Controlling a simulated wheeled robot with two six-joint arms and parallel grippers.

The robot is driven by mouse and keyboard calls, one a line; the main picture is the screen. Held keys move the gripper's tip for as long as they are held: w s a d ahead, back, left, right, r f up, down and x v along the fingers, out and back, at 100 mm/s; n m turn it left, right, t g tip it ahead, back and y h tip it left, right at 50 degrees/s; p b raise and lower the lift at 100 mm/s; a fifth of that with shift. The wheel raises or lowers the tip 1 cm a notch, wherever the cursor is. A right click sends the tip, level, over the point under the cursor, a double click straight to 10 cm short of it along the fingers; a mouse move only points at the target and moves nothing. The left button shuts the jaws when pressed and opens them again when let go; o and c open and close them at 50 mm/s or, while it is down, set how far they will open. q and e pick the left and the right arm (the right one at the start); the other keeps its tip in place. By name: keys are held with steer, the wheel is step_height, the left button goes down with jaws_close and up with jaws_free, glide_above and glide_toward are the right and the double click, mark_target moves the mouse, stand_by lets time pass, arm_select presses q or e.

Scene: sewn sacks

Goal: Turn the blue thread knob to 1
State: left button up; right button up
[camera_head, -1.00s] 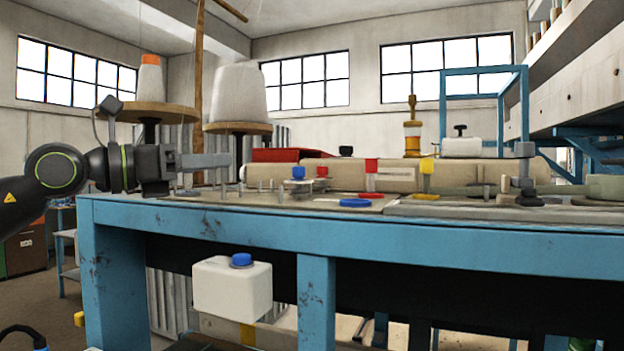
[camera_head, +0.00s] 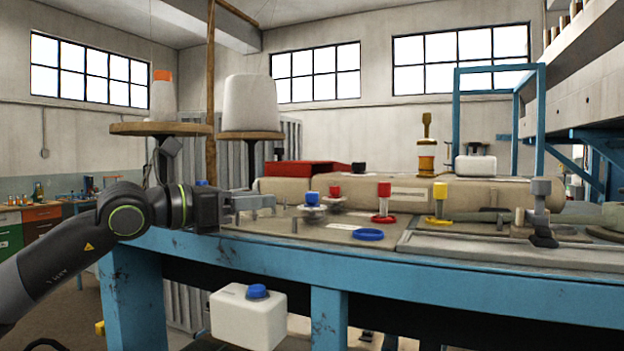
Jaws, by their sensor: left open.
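The blue thread knob (camera_head: 312,198) stands upright on the machine's light metal plate (camera_head: 285,226), with a pale disc under its blue top. Any number marks on it are too small to read. My left gripper (camera_head: 268,201) is open, level and empty, pointing right toward the knob from its left side. A gap shows between the fingertips and the knob. My right gripper is not in view.
A red knob (camera_head: 335,192) stands just right of the blue one. Further right are a red post (camera_head: 384,189) and a yellow post (camera_head: 440,191). A flat blue ring (camera_head: 368,234) lies in front. Thread cones (camera_head: 249,102) stand behind my arm.

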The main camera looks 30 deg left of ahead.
mark_target(307, 195)
arm_select(q)
steer(key=shift+r+p+x, duration=0.25)
steer(key=shift+p+x, duration=0.85)
steer(key=shift+x, duration=0.2)
steer(key=p+x, duration=0.2)
steer(key=x, duration=0.1)
steer(key=p+x, duration=0.2)
steer(key=x, duration=0.2)
steer(key=shift+w+d+p, duration=0.1)
steer(key=shift+w+p, duration=0.1)
steer(key=shift+p, duration=0.2)
steer(key=shift+p+x, duration=0.5)
steer(key=shift+x, duration=0.65)
steer(key=shift+f, duration=0.2)
jaws_close()
